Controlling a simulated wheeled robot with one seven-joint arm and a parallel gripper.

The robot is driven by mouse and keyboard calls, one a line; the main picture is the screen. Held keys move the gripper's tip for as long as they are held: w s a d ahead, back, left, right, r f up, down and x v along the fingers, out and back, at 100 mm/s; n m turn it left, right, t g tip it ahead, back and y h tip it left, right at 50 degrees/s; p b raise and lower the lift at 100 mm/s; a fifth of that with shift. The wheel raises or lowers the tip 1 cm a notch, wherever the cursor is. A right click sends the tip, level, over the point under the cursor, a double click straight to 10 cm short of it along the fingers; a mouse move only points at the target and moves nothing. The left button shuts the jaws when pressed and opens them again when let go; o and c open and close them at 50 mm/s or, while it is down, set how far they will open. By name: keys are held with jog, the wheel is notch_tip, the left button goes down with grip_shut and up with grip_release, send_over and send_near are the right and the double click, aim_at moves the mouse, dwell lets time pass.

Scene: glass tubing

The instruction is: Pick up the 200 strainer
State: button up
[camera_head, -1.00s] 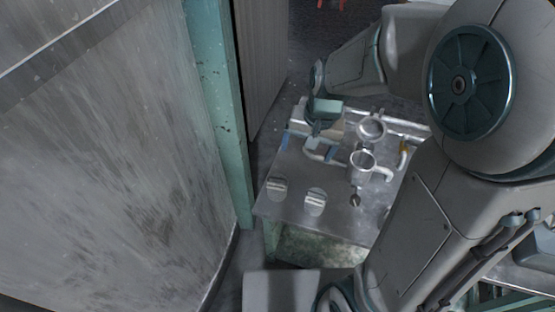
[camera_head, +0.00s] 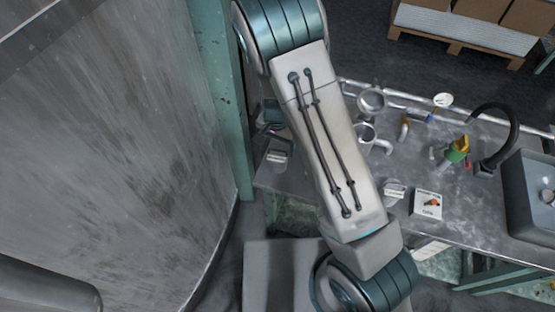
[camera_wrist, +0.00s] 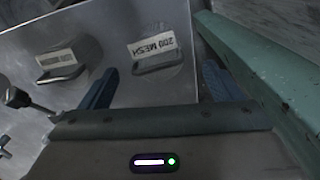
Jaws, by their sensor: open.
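The 200 strainer (camera_wrist: 172,58), a flat grey disc with a raised grip and a "200 MESH" label, lies on the metal table in the wrist view, nearest the green post. It also shows in the head view (camera_head: 278,156) near the table's left end. My gripper (camera_wrist: 160,72) is open, its two blue fingers on either side of the strainer's grip in the picture and apart from it; the exact height above it is unclear. A second similar labelled disc (camera_wrist: 62,66) lies to the left in the wrist view. In the head view my arm hides that disc and most of the gripper.
A green post (camera_head: 222,90) stands close beside the table's left end, by a big metal wall (camera_head: 110,150). Metal rings (camera_head: 371,99) and pipe pieces stand at the back. A black hose (camera_head: 497,125) and grey sink (camera_head: 525,215) are at the right.

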aim_at(277, 154)
jog(key=shift+d+f, duration=0.15)
jog(key=shift+f, duration=4)
jog(key=c, duration=1.1)
